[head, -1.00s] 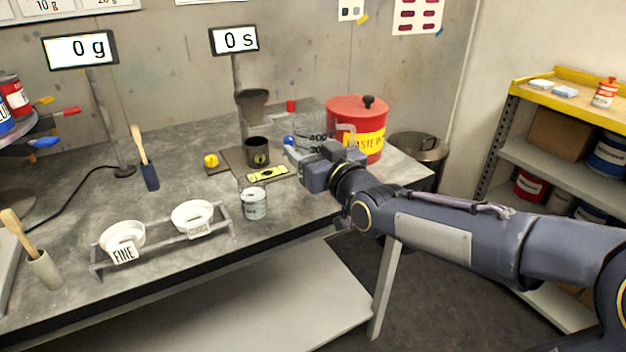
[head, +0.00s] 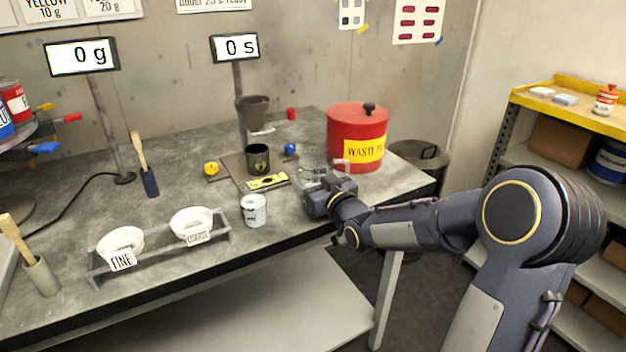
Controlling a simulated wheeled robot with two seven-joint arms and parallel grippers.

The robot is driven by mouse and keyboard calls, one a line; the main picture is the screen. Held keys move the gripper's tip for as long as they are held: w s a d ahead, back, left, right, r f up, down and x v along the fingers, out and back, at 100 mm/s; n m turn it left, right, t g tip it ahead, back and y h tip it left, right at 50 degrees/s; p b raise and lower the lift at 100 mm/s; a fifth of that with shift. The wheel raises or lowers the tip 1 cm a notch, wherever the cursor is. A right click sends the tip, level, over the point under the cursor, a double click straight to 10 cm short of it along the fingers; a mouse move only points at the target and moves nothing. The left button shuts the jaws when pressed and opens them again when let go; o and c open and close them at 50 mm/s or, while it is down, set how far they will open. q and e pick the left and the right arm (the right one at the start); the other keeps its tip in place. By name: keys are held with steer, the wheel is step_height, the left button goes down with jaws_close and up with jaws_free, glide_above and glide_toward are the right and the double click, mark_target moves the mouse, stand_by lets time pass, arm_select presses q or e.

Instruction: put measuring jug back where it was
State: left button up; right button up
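The measuring jug (head: 314,174) is clear, with dark markings and a pale handle on its right. It shows just behind my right gripper (head: 318,192), near the table's right front, left of the red waste pot. The gripper hides its lower part, so I cannot tell whether it touches the table or is tilted. The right fingertips are mostly hidden; the jug has moved along with this gripper, which appears shut on it. My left gripper is not in view.
The red waste pot (head: 357,140) stands close to the right. White bowls (head: 192,225) sit in a front rack.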

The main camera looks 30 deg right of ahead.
steer(key=shift+f, duration=0.1)
steer(key=o, duration=1.1)
steer(key=shift+r, duration=0.2)
steer(key=shift+s, duration=0.2)
steer(key=s, duration=1.1)
steer(key=shift+s+d, duration=0.15)
steer(key=shift+s, duration=0.2)
